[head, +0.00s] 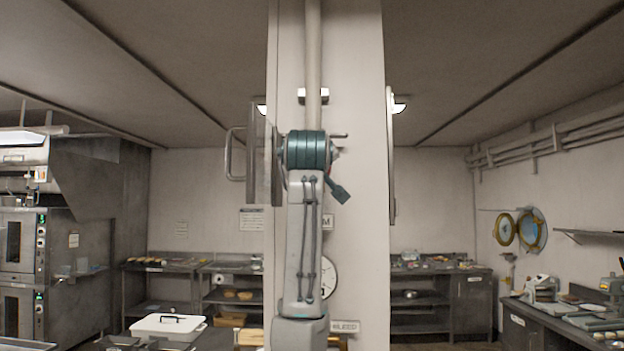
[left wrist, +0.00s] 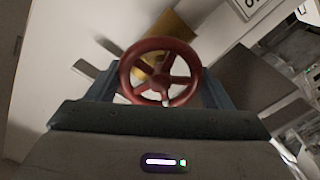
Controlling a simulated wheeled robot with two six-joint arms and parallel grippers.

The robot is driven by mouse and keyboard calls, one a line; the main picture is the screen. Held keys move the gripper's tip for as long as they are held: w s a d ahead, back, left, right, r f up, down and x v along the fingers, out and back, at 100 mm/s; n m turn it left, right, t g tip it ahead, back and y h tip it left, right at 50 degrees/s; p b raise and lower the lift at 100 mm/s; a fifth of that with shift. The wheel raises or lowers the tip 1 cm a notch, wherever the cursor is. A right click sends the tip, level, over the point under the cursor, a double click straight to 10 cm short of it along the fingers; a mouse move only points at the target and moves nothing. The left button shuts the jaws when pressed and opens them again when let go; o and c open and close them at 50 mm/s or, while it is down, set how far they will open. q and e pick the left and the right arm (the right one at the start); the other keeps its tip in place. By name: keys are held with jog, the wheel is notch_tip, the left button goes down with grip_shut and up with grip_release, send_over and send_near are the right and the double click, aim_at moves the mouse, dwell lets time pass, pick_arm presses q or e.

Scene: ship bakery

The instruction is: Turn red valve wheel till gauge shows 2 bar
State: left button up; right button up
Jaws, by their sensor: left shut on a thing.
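The red valve wheel (left wrist: 163,82) shows in the left wrist view, a round rim with spokes and a central hub. My left gripper (left wrist: 157,74) has its blue-grey fingers on either side of the wheel and is shut on it. In the head view my left arm stands upright in front of the pale pillar and hides the wheel and the gripper. A round white gauge (head: 329,277) is partly hidden behind the arm. Its reading cannot be made out. My right gripper is not in view.
A pale pillar (head: 359,120) with a vertical pipe (head: 313,50) fills the middle. A small plate (head: 345,327) sits low on it. Steel ovens (head: 20,250) stand at the left.

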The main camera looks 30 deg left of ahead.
pick_arm(q)
jog(key=n+b, duration=0.2)
jog(key=n, duration=0.3)
jog(key=shift+f+n+b, duration=0.1)
jog(key=shift+n+b, duration=0.2)
jog(key=shift+b, duration=0.1)
jog(key=n+b, duration=0.2)
jog(key=n, duration=0.3)
jog(key=shift+n, duration=0.4)
jog(key=o, duration=1)
jog(key=shift+c, duration=0.2)
jog(key=shift+s, duration=0.15)
